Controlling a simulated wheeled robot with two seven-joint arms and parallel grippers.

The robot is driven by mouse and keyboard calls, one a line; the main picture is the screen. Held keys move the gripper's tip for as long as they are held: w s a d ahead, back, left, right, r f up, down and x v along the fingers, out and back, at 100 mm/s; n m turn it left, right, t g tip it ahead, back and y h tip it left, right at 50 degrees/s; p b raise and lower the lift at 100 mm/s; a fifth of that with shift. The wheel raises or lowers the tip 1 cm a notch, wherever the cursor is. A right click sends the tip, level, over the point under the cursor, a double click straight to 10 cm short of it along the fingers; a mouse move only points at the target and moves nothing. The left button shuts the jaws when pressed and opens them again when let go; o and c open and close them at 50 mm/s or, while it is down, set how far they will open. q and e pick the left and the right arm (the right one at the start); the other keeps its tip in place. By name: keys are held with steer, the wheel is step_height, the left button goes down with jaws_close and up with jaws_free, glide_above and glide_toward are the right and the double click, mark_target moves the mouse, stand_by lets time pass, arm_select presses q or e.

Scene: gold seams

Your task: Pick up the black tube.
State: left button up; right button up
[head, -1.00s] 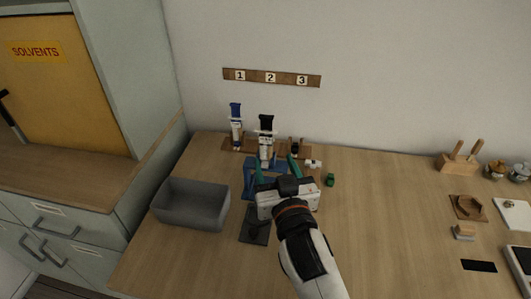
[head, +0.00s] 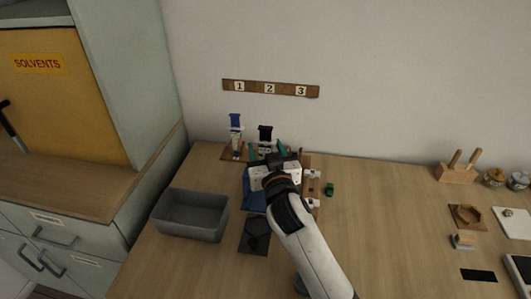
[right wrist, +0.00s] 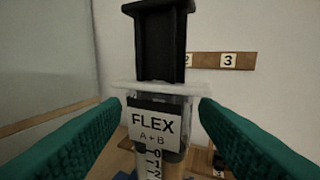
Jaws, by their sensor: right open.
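The black tube, a syringe-like cartridge with a black plunger and a "FLEX A+B" label, stands upright at the back of the bench in the head view (head: 265,133). It fills the middle of the right wrist view (right wrist: 158,45). My right gripper (head: 267,153) is open, with its teal fingers pointing at the tube. In the right wrist view the fingers (right wrist: 160,108) lie to the left and right of the labelled barrel, around flange height. I cannot tell whether they touch it. My arm and gripper hide the tube's lower part in the head view. My left gripper is not in view.
A blue-topped tube (head: 236,136) stands just left. A grey bin (head: 190,214) sits at front left, beside a dark pad (head: 255,234). A small green object (head: 329,189) lies right of the gripper. A numbered strip (head: 270,88) is on the wall. The bench's middle right is clear.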

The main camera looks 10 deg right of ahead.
steer(key=shift+w, duration=0.55)
steer(key=shift+s, duration=0.1)
